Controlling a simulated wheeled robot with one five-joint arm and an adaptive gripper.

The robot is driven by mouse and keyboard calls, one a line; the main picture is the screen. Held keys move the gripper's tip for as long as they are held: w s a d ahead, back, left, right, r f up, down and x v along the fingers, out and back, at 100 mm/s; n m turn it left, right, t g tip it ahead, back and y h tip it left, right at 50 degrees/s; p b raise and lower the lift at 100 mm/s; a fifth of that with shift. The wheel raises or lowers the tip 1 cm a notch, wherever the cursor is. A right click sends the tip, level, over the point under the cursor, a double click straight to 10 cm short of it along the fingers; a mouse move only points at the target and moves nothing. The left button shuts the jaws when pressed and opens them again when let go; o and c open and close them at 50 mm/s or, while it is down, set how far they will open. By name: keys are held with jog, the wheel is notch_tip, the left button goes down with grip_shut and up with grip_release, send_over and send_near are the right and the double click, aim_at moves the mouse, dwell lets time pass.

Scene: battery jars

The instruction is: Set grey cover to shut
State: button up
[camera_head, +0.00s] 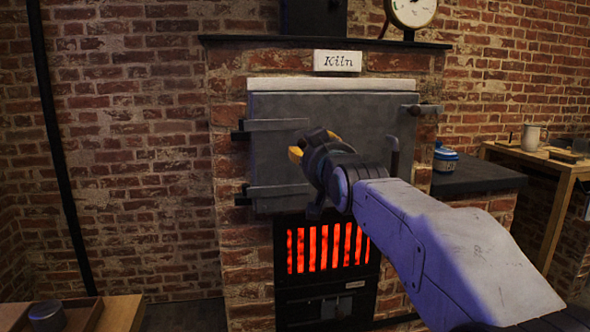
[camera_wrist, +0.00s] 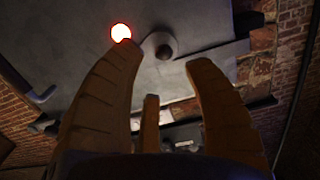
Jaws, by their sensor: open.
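The grey cover (camera_wrist: 158,42) is a small rounded plate with a dark knob on the kiln's grey door (camera_head: 350,112). In the wrist view it sits just right of a bright glowing round hole (camera_wrist: 121,32), which it leaves uncovered. In the head view the cover and hole are hidden behind my gripper (camera_head: 297,152). My gripper is open and empty in front of the door. In the wrist view its orange fingers (camera_wrist: 165,58) are spread, with their tips on either side of the cover and knob; whether they touch the door is unclear.
Hinge straps (camera_head: 278,124) are on the door's left and a latch handle (camera_head: 394,157) on its right. A glowing grate (camera_head: 327,249) is below. A side ledge (camera_head: 478,177) holds a blue-and-white container (camera_head: 445,159). A wooden table (camera_head: 120,312) with a tray stands at lower left.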

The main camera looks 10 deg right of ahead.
aim_at(303, 144)
jog(key=shift+w+a+t, duration=0.2)
jog(key=shift+w+t, duration=0.1)
jog(key=shift+w, duration=3.5)
jog(key=shift+r, duration=0.1)
grip_shut()
